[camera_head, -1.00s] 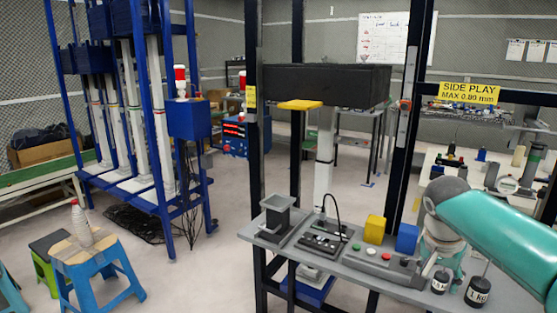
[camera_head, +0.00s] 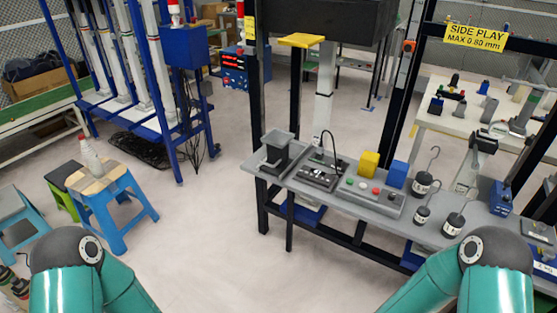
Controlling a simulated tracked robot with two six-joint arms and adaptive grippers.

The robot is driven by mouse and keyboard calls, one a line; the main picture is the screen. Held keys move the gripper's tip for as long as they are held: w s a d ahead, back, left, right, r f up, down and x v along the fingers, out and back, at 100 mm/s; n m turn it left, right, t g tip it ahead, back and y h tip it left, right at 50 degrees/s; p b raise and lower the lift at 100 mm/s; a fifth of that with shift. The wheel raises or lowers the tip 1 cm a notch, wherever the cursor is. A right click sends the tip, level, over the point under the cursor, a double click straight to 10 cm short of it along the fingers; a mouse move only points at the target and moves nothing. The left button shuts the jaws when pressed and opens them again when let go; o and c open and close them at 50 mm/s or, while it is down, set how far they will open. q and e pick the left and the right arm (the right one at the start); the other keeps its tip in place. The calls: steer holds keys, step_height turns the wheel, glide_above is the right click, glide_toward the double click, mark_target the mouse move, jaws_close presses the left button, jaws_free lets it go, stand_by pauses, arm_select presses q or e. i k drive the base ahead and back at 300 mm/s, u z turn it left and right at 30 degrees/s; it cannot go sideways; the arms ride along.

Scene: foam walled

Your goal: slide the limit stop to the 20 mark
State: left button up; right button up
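An orange-red knob (camera_head: 408,46) sits on a pale metal strip (camera_head: 404,75) along the dark right post of the test frame. It looks like the limit stop, but its marks are too small to read, so I cannot tell where the 20 mark is. My two teal arms show only their elbow parts at the bottom left and bottom right. Both grippers are out of the picture, and neither arm is near the knob.
A grey bench (camera_head: 296,178) in front of the frame carries a button panel (camera_head: 370,192), yellow (camera_head: 369,163) and blue (camera_head: 397,174) blocks, and hooked black weights (camera_head: 453,226). Blue (camera_head: 110,200) and other stools stand at left. The floor between is clear.

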mark_target(409, 46)
steer(key=u, duration=1.2)
steer(key=i, duration=0.15)
steer(key=z, duration=2.95)
steer(key=k, duration=1.45)
steer(key=u, duration=0.65)
steer(key=i, duration=1)
steer(key=u, duration=0.05)
